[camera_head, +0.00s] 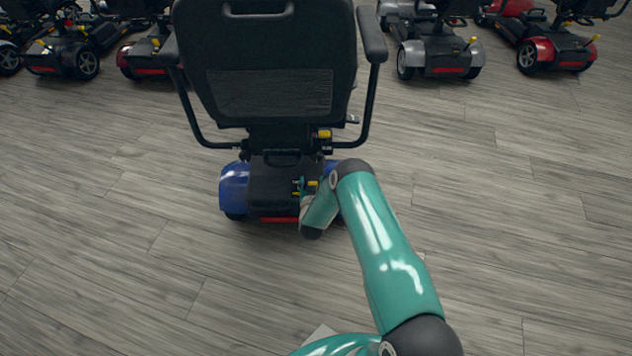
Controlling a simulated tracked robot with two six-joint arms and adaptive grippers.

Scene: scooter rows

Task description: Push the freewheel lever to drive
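A blue mobility scooter (233,186) with a black seat (270,60) stands in front of me, seen from behind. Small yellow parts (313,184) show at the right of its black rear cover. One of these may be the freewheel lever, but my arm covers part of this spot and I cannot tell its position. My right gripper (301,187) reaches down to the rear cover beside these yellow parts. It is small and partly hidden by my wrist, so I cannot see if it touches anything or how its fingers stand. My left gripper is not in view.
A yellow part (324,134) sits under the seat at right. The seat's armrests (372,35) stick out on both sides. More scooters stand in a row at the back, including a grey one (440,58) and a red one (556,52). The wooden floor (120,250) around is clear.

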